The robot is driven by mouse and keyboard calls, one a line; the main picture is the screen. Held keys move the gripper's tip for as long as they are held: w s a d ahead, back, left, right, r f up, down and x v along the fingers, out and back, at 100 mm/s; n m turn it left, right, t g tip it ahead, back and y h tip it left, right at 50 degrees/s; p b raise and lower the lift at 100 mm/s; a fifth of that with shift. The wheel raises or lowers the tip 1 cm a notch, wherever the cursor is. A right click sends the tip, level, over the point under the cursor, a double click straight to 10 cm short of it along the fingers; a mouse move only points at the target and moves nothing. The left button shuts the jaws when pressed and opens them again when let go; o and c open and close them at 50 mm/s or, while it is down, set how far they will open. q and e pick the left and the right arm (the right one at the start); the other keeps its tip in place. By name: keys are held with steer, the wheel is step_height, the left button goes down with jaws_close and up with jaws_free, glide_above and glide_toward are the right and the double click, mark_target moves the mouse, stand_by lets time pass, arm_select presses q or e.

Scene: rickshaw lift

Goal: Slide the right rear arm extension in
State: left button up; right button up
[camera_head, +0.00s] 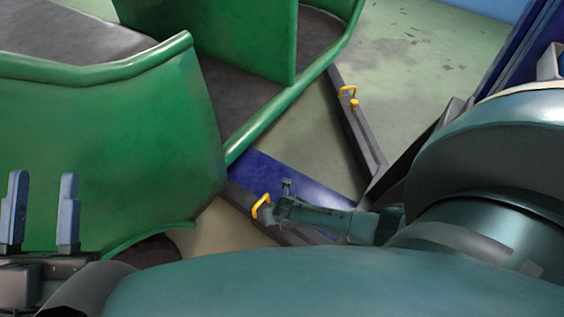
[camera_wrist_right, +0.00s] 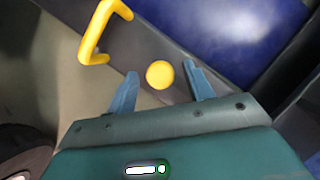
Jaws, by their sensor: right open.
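The near dark lift arm (camera_head: 240,196) carries a yellow handle (camera_head: 261,206) and runs beneath my right gripper (camera_head: 287,186) in the head view. In the right wrist view the yellow handle (camera_wrist_right: 96,38) stands ahead and left, and a round yellow knob (camera_wrist_right: 159,75) sits on the arm (camera_wrist_right: 185,50). My right gripper (camera_wrist_right: 159,80) is open, with its blue-grey fingers on either side of the knob in the picture; I cannot tell whether they touch it. My left gripper (camera_head: 43,175) is open and empty at the lower left, in front of the green body.
A green rickshaw (camera_head: 130,140) fills the upper left. A second lift arm (camera_head: 355,120) with a yellow handle (camera_head: 347,91) and knob lies further back. A blue plate (camera_head: 290,180) lies between the arms. Free floor (camera_head: 430,50) shows at the upper right.

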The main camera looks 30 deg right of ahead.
jaws_close()
stand_by(0.3)
